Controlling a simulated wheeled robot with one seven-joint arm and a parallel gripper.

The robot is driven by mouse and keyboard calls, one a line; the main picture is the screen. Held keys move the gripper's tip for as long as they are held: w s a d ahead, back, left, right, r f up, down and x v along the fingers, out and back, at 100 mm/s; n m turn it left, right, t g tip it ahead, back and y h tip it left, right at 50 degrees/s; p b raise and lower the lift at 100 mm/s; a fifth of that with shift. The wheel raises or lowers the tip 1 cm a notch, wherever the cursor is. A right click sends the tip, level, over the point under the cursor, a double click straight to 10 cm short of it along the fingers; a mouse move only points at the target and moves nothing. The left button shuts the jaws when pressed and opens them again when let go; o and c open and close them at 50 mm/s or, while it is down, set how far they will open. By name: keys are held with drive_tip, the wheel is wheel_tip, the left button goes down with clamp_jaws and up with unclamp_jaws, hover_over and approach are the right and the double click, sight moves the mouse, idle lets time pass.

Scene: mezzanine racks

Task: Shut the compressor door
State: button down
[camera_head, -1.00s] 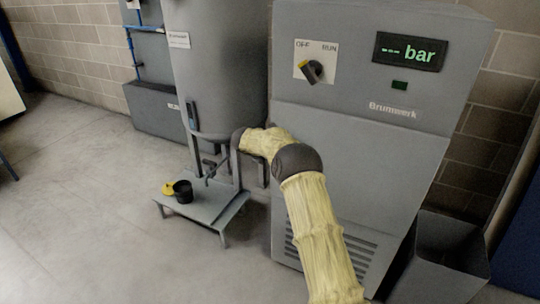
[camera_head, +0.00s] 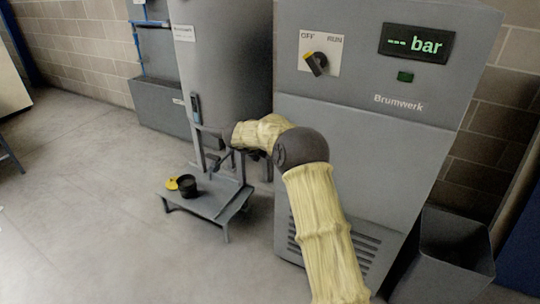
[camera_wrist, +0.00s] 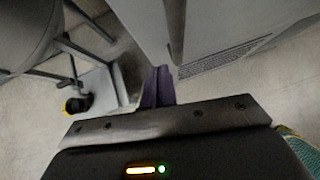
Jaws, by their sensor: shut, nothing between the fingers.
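The grey compressor cabinet (camera_head: 345,150) stands at the right in the head view, with a lower front panel (camera_head: 350,165) below a horizontal seam. This panel looks flush with the cabinet, but my arm covers part of it, and I cannot tell where the door's edge is. In the wrist view my gripper (camera_wrist: 158,85) is shut and empty, its dark fingers together. The cabinet (camera_wrist: 205,30) is just beyond and right of the fingertips there; contact cannot be told. In the head view my sleeved arm crosses in front of the cabinet's left part and the gripper is mostly hidden.
A low grey stand (camera_head: 212,203) carries a black cup (camera_head: 187,186) and a yellow item (camera_head: 172,183). A tall grey tank (camera_head: 220,70) rises behind it. An open grey bin (camera_head: 445,255) stands right of the cabinet. The floor at left is clear.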

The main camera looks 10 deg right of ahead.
drive_tip(key=v, duration=0.7)
drive_tip(key=shift+s+d, duration=0.25)
drive_tip(key=shift+s, duration=0.05)
